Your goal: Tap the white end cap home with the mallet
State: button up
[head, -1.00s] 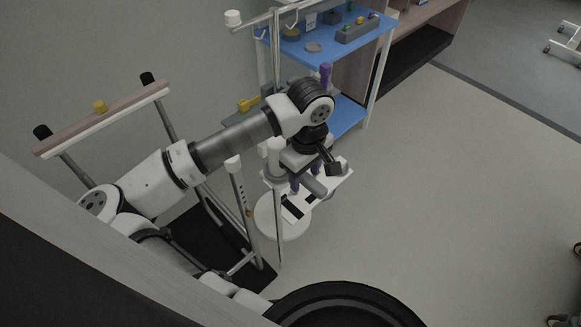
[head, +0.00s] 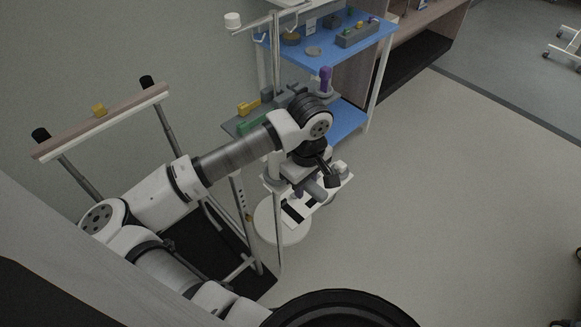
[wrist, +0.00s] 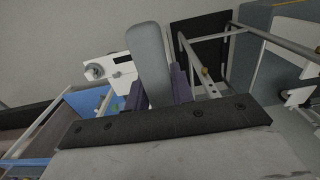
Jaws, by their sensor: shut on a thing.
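My gripper (wrist: 158,92), with dark purple fingers, is shut on a grey rounded bar (wrist: 150,58), which I take to be part of the mallet. A small white knob-like piece (head: 341,167) at the board's far end may be the end cap. The wrist view shows a white plate with a round grey fitting (wrist: 95,72) left of the held bar. I cannot tell whether mallet and cap touch.
A white round top (head: 268,222) lies below the board. A stand with a pole and white knob (head: 232,19) rises behind. A blue shelf unit (head: 345,122) holds several items, including a purple-topped piece (head: 325,76). A rail (head: 110,118) stands left.

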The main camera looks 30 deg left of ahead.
jog(key=shift+r, duration=0.15)
grip_shut()
jog(key=shift+r+p, duration=0.8)
jog(key=shift+r, duration=2.1)
